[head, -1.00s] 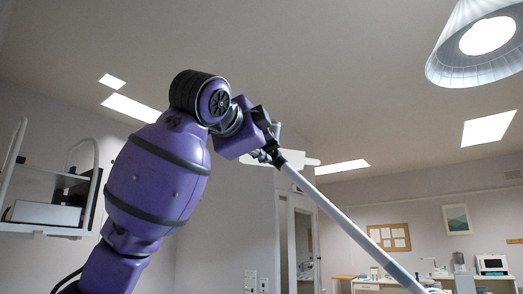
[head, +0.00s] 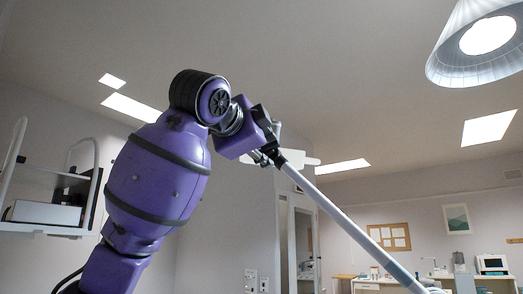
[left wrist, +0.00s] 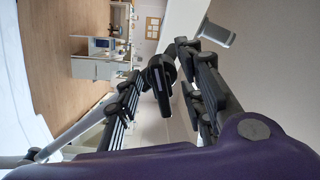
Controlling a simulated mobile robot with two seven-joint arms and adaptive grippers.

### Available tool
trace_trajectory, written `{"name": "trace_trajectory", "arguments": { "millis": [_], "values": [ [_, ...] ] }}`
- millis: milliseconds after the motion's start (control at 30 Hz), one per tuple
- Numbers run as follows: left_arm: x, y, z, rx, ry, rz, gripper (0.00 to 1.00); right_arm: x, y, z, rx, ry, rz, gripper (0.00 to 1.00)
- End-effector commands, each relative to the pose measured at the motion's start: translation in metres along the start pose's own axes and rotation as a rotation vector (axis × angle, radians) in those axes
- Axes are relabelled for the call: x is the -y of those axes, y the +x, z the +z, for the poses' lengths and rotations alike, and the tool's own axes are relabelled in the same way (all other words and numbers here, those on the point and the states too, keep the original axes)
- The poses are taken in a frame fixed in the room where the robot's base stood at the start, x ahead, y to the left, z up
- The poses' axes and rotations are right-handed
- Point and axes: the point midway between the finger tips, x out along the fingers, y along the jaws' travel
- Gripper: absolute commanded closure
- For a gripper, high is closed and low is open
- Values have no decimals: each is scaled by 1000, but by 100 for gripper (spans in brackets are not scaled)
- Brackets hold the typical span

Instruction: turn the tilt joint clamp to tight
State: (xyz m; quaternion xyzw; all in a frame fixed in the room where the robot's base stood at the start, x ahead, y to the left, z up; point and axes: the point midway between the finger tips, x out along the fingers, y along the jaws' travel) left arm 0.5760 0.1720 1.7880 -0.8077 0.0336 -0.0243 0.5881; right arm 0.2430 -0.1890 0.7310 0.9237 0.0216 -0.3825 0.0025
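My left gripper (head: 268,152) is up at the top end of a pale pole in the head view. In the left wrist view its two fingers (left wrist: 160,78) are spread apart, one on each side of a black round knob with a short flat lever, which looks like the tilt joint clamp (left wrist: 158,72). A gap shows between the left finger and the knob; contact on the right side cannot be told. In the head view the clamp is mostly hidden by the gripper. My right gripper is not in view.
The pale pole (head: 345,222) slopes down to the right from the joint. A white bar (head: 300,162) sticks out behind the gripper. A lamp shade (head: 470,45) hangs at top right. A wall shelf (head: 45,229) is at left, and desks stand far back.

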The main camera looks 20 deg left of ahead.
Motion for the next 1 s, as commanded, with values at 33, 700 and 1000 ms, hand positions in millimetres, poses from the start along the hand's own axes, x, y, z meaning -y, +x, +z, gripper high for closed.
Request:
{"name": "trace_trajectory", "arguments": {
  "millis": [33, 700, 1000],
  "values": [
    [0, -2, 0, 0, 0, -1, 64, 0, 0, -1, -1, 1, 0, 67],
    [1, -113, 0, -1, 0, -2, 64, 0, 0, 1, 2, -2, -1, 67],
    [0, -120, 0, 0, -1, 0, 64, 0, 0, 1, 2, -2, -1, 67]
  ]
}}
